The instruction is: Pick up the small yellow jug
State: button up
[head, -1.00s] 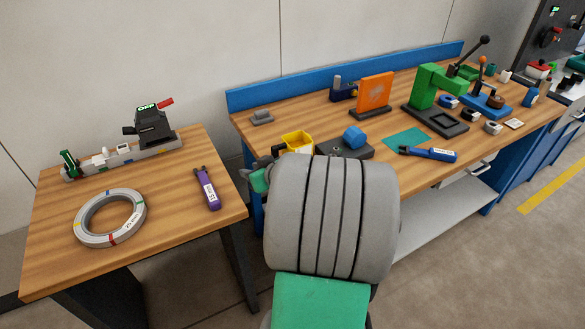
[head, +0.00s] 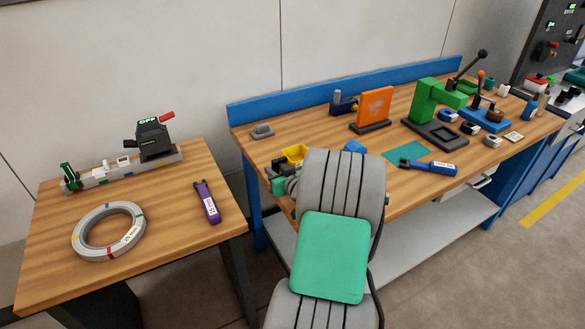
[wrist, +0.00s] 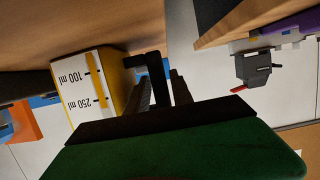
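The small yellow jug (head: 296,153) stands near the left front of the long workbench, partly hidden by my arm in the head view. In the wrist view the jug (wrist: 92,82) is close on the left, with a white scale marked 100 ml and 250 ml. A dark hooked handle (wrist: 148,60) sticks out from its side. My gripper (wrist: 163,92) has its two dark ribbed fingers on either side of the handle. I cannot tell whether they press on it. In the head view the fingertips are hidden.
A blue knob (head: 354,146) shows just right of the jug behind my arm. A grey block (head: 262,131) lies behind left. An orange panel (head: 374,107) and green press (head: 430,95) stand further right. The left table (head: 160,235) carries a coil (head: 108,231), across a gap.

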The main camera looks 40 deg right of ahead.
grip_shut()
jog(key=shift+r, duration=0.1)
dwell(1.1)
